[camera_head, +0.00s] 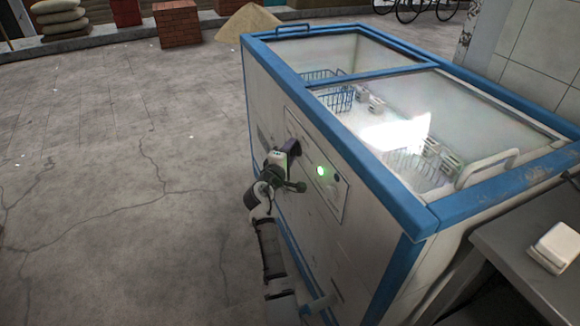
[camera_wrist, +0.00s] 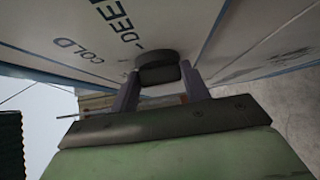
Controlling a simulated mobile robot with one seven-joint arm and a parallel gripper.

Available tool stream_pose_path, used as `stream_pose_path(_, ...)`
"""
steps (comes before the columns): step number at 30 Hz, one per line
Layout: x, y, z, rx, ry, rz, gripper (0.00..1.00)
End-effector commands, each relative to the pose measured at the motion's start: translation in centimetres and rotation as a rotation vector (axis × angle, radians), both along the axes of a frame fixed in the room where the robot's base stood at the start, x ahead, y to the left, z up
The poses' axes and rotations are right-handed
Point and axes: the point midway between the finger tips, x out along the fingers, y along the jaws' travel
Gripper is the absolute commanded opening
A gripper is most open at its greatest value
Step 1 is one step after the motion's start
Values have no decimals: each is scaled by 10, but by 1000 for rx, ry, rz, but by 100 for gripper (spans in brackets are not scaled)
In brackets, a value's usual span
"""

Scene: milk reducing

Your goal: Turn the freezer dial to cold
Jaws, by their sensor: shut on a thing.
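The freezer (camera_head: 330,215) is a white chest with blue trim and sliding glass lids. A control panel (camera_head: 335,190) with a lit green lamp (camera_head: 320,171) is on its side. My gripper (camera_head: 292,147) is at the left part of this panel and hides the dial in the head view. In the wrist view, the dark round dial (camera_wrist: 157,66) sits between the two fingertips of my gripper (camera_wrist: 158,86), which is shut on it. The words "COLD" (camera_wrist: 68,46) and "DEEP" are printed on the panel beside the dial. I cannot tell where the dial points.
Baskets (camera_head: 337,98) and small cartons are inside the freezer. A grey table (camera_head: 530,255) with a white object (camera_head: 555,246) stands close at the right. A brick stack (camera_head: 177,24) and a sand pile (camera_head: 248,22) are at the back. The paved floor at the left is clear.

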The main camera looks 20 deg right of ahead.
Motion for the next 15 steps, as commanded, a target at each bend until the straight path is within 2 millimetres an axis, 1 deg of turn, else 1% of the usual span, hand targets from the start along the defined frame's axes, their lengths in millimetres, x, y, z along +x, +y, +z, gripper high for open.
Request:
stream_pose_path(1,0,0,-12,1,-30,0,23)
stream_pose_path(15,0,0,-14,9,-285,0,23)
